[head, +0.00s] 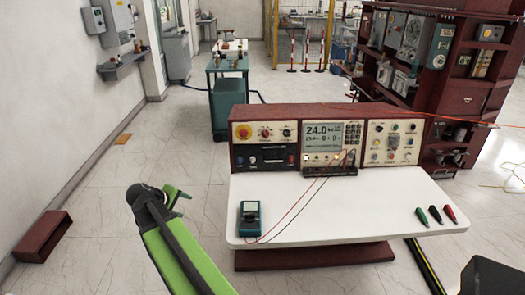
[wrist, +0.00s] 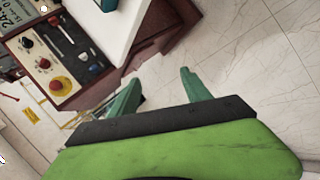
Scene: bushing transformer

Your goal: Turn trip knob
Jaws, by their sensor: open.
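The control console (head: 300,115) stands at the back of a white-topped bench. I cannot tell which is the trip knob, as labels are too small.
A teal multimeter (head: 251,215) with red and black leads lies on the white bench top (head: 330,215). A teal cart (head: 228,95) stands behind left, a dark red shelf (head: 440,70) behind right. The left floor is mostly free.

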